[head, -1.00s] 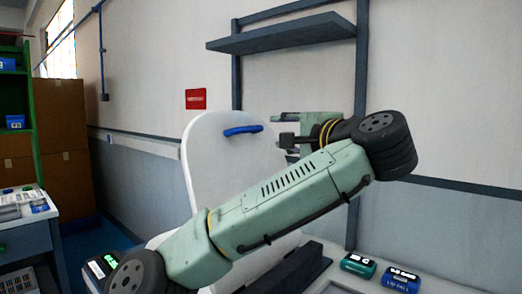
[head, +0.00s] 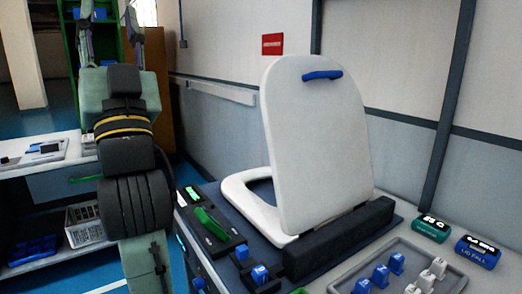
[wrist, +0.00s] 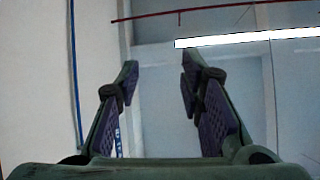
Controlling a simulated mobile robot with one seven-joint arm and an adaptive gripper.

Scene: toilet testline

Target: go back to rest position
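My gripper (head: 108,22) is at the upper left of the head view, raised at the end of my folded arm. In the wrist view my gripper (wrist: 159,75) has its two fingers apart with nothing between them, and it faces the ceiling and a wall. The white toilet lid (head: 318,150) stands upright on the test bench, with a blue handle (head: 322,75) near its top edge. The white seat ring (head: 236,192) lies flat below it. My gripper is well to the left of the lid and apart from it.
On the bench are a green handle (head: 212,223), blue and white knobs (head: 380,276), and two small display boxes, one teal (head: 432,228) and one blue (head: 478,251). A side table (head: 75,183) stands at the left behind my arm. A long bright lamp (wrist: 245,37) shows overhead.

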